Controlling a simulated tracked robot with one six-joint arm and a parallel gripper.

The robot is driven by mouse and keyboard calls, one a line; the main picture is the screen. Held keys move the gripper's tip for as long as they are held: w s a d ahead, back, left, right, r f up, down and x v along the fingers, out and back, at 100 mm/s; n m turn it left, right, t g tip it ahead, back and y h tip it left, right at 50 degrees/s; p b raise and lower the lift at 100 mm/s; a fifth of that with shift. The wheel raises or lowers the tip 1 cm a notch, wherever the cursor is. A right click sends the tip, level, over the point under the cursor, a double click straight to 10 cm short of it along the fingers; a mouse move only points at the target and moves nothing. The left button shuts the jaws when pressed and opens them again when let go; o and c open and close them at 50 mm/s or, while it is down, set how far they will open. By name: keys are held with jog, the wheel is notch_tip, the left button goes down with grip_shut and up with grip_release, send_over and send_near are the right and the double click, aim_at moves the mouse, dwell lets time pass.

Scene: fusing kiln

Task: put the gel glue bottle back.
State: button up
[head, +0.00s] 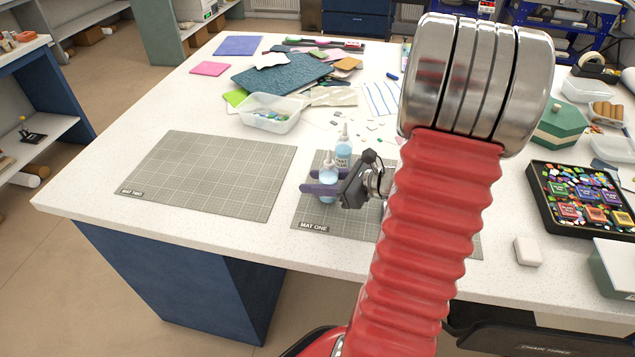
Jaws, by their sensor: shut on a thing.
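My gripper (321,181) reaches in from the right over the mat marked MAT ONE (304,213). Its purple fingers are shut on a small bottle of pale blue liquid (328,176) with a pale pointed nozzle. The fingers and gripper body hide much of this bottle, and I cannot read a label on it. A second, similar bottle (343,157) stands upright just behind it, with a label too small to read surely. I cannot tell which is the gel glue bottle, whether the two touch, or whether the held bottle rests on the mat.
The mat marked MAT TWO (210,172) is empty. A clear tub of glass pieces (270,113) and coloured sheets (280,78) lie behind. Loose chips (372,127) scatter near the bottles. A black tray (580,195) and white block (528,251) are right. My arm hides part of the table.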

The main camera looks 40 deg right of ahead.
jog(key=shift+f, duration=0.35)
jog(key=o, duration=0.7)
jog(key=shift+c, duration=0.2)
jog(key=v, duration=1.2)
dwell(0.6)
